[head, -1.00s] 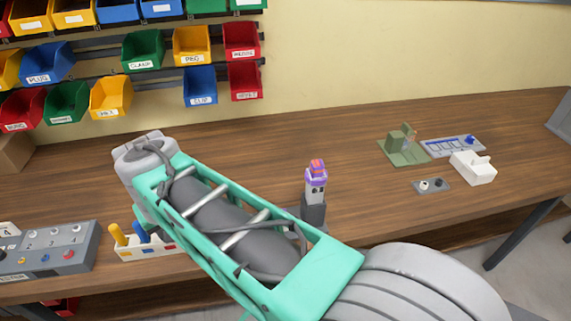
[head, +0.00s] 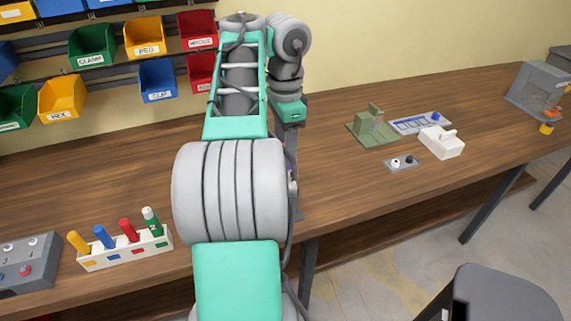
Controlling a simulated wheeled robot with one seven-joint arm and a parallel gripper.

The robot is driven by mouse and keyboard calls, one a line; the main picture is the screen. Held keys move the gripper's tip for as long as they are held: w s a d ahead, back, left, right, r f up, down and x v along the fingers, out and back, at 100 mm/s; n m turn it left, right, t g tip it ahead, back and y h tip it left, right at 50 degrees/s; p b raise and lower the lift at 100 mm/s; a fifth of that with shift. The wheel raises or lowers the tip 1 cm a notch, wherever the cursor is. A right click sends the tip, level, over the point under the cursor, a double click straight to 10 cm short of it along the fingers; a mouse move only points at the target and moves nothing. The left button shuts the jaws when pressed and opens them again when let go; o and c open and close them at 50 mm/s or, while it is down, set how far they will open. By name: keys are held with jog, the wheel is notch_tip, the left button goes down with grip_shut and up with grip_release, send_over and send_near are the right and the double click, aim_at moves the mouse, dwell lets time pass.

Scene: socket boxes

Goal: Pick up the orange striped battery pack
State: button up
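No orange striped battery pack shows clearly now. A thin purple sliver (head: 289,153) shows at the right edge of my arm. It is where an upright grey object with a purple and orange top stood in the earlier head view; I cannot tell if that is the pack. My arm covers nearly all of it.
A rack of four marker-like cylinders is avoided as a count: a white rack (head: 125,252) holds several coloured cylinders. A grey control box (head: 28,262) is left. A green stand (head: 372,128), tray (head: 420,123), white block (head: 441,143) and switch plate (head: 403,163) stand right. A grey machine (head: 540,90) is far right.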

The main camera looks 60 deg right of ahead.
jog(key=shift+f, duration=0.15)
grip_shut()
dwell(0.4)
